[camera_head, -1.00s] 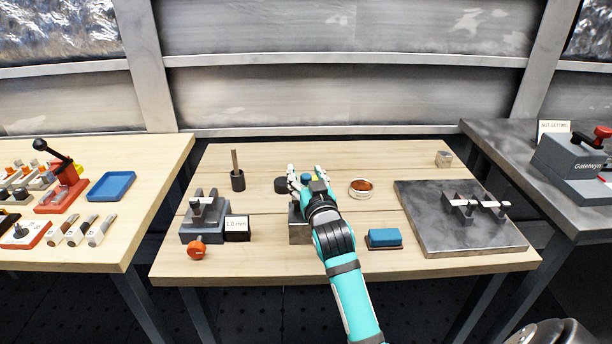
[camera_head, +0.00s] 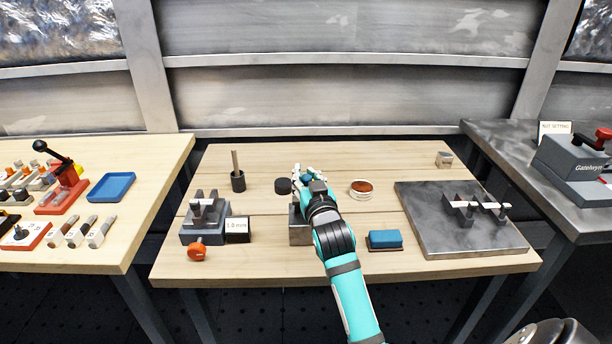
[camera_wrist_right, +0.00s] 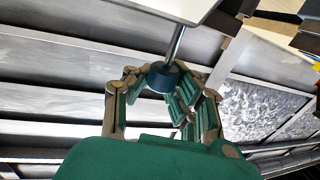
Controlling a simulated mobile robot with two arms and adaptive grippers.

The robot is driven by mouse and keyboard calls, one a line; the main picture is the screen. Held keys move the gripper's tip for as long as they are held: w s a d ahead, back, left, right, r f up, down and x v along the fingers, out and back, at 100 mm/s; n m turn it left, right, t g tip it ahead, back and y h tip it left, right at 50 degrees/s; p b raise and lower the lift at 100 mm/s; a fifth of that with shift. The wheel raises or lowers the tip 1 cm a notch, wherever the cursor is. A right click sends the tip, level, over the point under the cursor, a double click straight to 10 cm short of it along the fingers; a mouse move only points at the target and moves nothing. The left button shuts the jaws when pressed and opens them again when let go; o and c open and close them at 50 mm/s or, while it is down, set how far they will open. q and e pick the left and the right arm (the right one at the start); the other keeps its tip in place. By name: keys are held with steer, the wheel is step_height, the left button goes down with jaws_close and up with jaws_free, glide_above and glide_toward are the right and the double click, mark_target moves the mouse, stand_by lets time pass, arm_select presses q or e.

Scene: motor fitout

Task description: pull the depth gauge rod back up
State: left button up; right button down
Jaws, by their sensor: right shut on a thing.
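My right gripper (camera_head: 310,174) is over the middle of the wooden table, above a grey metal block (camera_head: 299,228) that my arm partly covers. In the right wrist view the fingers (camera_wrist_right: 166,82) are shut around a dark teal round knob (camera_wrist_right: 163,78). A thin shiny depth gauge rod (camera_wrist_right: 177,42) runs from the knob to a pale grey block (camera_wrist_right: 170,8) at the top edge. The rod's far end is hidden. In the head view the fingers hide the knob and rod. My left gripper is not in view.
A black cylinder (camera_head: 283,186) stands just left of the gripper. A round dish with brown contents (camera_head: 361,188) and a blue block (camera_head: 385,239) are to the right. A vise-like fixture (camera_head: 203,225) stands left, and a steel plate (camera_head: 425,235) right.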

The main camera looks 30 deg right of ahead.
mark_target(307, 177)
step_height(307, 177, up, 3)
steer(key=shift+f+p, duration=0.1)
steer(key=shift+p, duration=1.1)
steer(key=shift+f, duration=0.1)
steer(key=c, duration=1.6)
jaws_free()
steer(key=o, duration=0.5)
steer(key=shift+s+a+r, duration=0.1)
steer(key=shift+s+r, duration=0.1)
steer(key=shift+s, duration=0.1)
steer(key=shift+o, duration=0.2)
steer(key=shift+w, duration=0.1)
steer(key=shift+f, duration=0.1)
steer(key=v, duration=1.2)
